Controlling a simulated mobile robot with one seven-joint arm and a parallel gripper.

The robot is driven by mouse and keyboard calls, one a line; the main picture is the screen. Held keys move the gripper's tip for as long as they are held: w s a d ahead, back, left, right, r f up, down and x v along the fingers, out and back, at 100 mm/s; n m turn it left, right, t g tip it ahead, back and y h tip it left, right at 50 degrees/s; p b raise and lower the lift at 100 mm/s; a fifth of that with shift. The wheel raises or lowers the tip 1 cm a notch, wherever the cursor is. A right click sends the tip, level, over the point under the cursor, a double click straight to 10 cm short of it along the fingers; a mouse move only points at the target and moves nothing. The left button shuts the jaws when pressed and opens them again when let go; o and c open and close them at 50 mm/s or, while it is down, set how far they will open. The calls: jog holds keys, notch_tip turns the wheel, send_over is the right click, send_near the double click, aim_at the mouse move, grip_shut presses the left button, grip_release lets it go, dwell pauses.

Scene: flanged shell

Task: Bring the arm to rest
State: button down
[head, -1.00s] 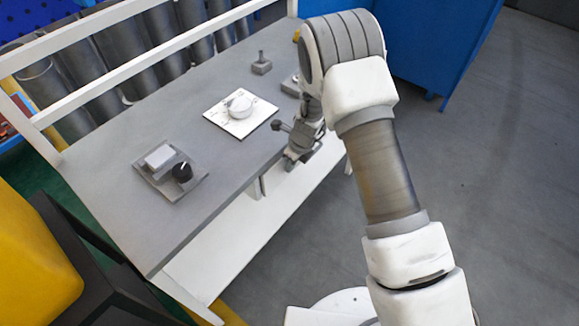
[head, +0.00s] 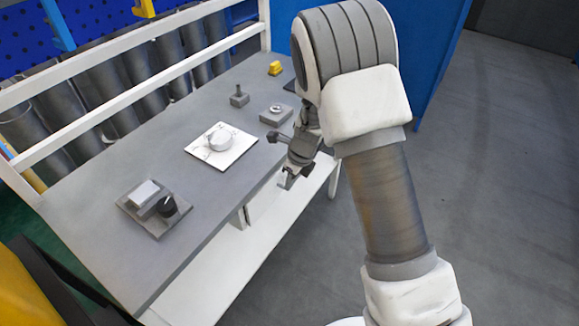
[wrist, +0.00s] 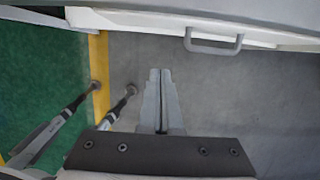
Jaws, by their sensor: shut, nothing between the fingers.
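My gripper (head: 287,180) hangs in front of the front edge of the grey workbench (head: 100,225) in the head view, pointing down and empty. In the wrist view my gripper (wrist: 160,72) has its two fingers together, over bare grey floor. My arm reaches up from the lower right, bends at the top and comes down to the gripper. Nothing is touching the fingers.
On the bench are a white plate with a round knob (head: 221,143), a grey block with a black knob (head: 154,208), small grey fixtures (head: 275,115) and a yellow piece (head: 275,68). A bench handle (wrist: 213,46) is near the fingers. Floor at right is clear.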

jog(key=s+d+r+n+t, duration=0.1)
jog(key=s+d+r+n, duration=0.25)
jog(key=r, duration=0.45)
jog(key=s+d+r+n, duration=0.2)
jog(key=s+r+n, duration=0.15)
jog(key=r, duration=0.35)
jog(key=s+d+r+n+t, duration=0.1)
jog(key=s+d+r+n, duration=0.1)
jog(key=r+n, duration=0.45)
jog(key=s+d+r+n+t+h, duration=0.1)
jog(key=s+d+r+n, duration=0.3)
jog(key=s, duration=0.4)
jog(key=s+d+r+n+t+h, duration=0.1)
jog(key=s+d+r+n, duration=0.3)
jog(key=s, duration=0.5)
jog(key=shift+d+r+n, duration=0.4)
jog(key=shift+d+n, duration=0.65)
jog(key=shift+n, duration=0.2)
